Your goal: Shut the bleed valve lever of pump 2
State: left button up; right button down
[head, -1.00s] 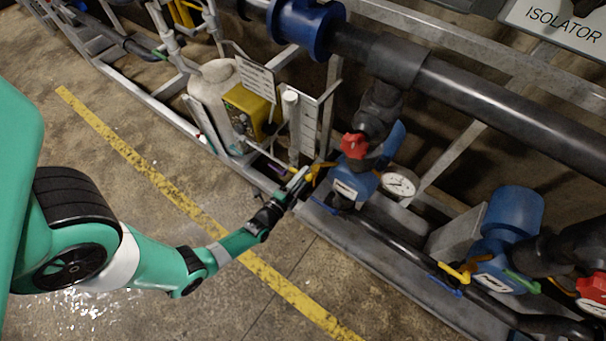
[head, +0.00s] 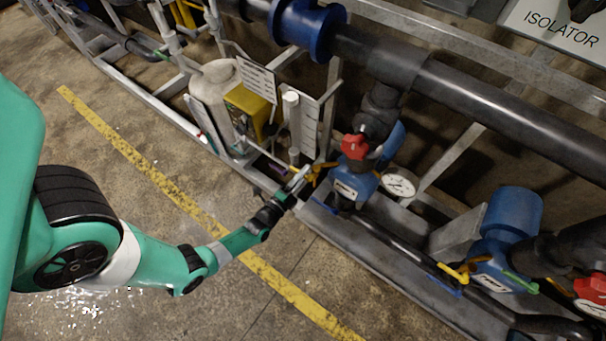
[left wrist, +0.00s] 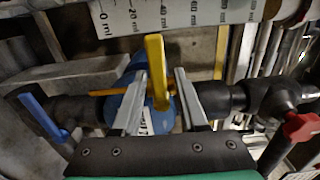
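A yellow lever (head: 319,171) sits on a blue pump or valve body (head: 352,184) with a white label that I cannot read. My left gripper (head: 303,174) is at this lever, low by the frame. In the left wrist view the yellow lever (left wrist: 155,70) stands upright between the two open fingers of my left gripper (left wrist: 160,75), with gaps on both sides. A blue lever (left wrist: 42,117) is left of the fingers there. A second blue unit (head: 492,268) to the right has its own yellow lever (head: 455,271). The frames do not show which unit is pump 2. My right gripper is out of view.
A red valve handle (head: 354,147) and a pressure gauge (head: 398,186) are close to the lever. A white tank (head: 212,92) with a yellow dosing box (head: 245,110) stands to the left. The metal frame and black pipes crowd the area. The floor in front is clear.

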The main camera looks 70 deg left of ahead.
pick_arm(q)
jog(key=shift+o, duration=0.3)
jog(key=shift+s+d, duration=0.1)
jog(key=p+v, duration=0.2)
jog(key=v, duration=0.9)
jog(key=shift+s, duration=0.2)
jog(key=shift+d, duration=0.1)
